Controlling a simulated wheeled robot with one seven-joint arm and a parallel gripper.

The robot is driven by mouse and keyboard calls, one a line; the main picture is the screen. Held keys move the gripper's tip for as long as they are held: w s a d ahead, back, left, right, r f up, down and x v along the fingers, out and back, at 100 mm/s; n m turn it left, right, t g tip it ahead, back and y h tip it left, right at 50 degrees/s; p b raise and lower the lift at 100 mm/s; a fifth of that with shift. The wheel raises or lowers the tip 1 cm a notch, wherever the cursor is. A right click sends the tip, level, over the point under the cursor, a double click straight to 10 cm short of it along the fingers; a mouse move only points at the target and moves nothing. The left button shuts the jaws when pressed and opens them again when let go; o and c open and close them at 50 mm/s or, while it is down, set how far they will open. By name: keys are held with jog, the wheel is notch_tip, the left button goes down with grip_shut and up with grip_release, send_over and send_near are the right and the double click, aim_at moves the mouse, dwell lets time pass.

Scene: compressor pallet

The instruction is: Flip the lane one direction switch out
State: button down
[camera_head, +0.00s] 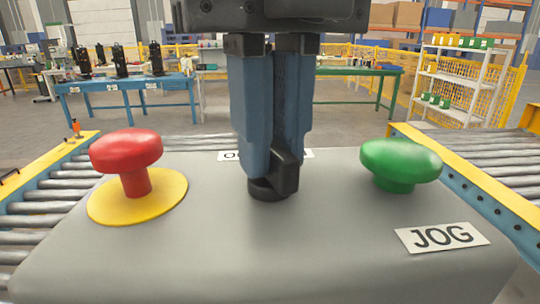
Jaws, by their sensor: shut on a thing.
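The direction switch (270,190) is a black knob on a round black base, in the middle of a grey control box (215,255). My gripper (270,160) comes down from the top of the view, with its two blue-grey fingers shut on the knob. The fingers hide part of the knob and most of a white label (228,156) behind it; only an "O" shows at its left end. Which way the switch is turned is hard to tell.
A red mushroom button (126,150) on a yellow disc stands left of the switch. A green button (401,160) stands to the right, above a "JOG" label (442,237). Roller conveyors (485,165) flank the box. Work tables and a shelf (460,85) are far behind.

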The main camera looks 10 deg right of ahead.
jog(key=shift+n+b, duration=0.85)
jog(key=shift+n, duration=1.45)
jog(key=c, duration=1.1)
grip_release()
jog(key=shift+c, duration=0.2)
jog(key=shift+r, duration=0.1)
notch_tip(320, 180, up, 8)
jog(key=shift+f, duration=0.2)
